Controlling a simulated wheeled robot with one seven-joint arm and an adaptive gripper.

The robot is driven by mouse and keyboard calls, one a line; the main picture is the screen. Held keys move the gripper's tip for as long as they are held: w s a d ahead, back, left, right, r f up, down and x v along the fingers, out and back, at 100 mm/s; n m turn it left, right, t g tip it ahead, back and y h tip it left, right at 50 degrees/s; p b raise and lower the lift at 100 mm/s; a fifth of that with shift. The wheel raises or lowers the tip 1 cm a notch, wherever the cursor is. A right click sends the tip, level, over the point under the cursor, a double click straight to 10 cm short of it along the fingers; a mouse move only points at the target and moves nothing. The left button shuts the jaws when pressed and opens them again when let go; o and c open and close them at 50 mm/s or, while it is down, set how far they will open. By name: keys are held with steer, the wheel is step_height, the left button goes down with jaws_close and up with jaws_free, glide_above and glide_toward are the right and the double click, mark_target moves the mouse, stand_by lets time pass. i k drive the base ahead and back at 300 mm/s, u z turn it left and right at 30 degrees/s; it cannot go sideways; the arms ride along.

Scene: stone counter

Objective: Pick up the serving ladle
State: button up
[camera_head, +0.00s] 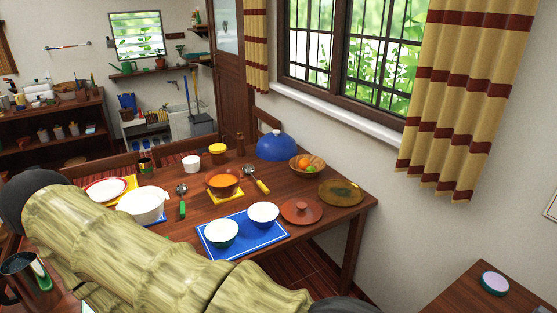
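Two ladle-like utensils lie on the wooden table, and I cannot tell which is the serving ladle. One has a green handle (182,208) and a dark metal head, and lies right of the white pot. The other has a yellow handle (262,186) and a metal head, and lies right of the orange-brown pot. Both lie free of any grip. My bamboo-textured arm crosses the foreground and hides the table's near left part. My gripper is not in view.
The wooden table (338,216) holds a white pot (143,205), an orange-brown pot (222,183), two bowls on a blue mat (270,236), a blue dome (276,147), a fruit basket (306,168), a reddish lid (301,211) and a plate (341,192). Chairs stand behind it.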

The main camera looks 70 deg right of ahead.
mark_target(248, 169)
steer(key=k, duration=0.15)
steer(key=z, duration=2)
steer(key=i, duration=1.6)
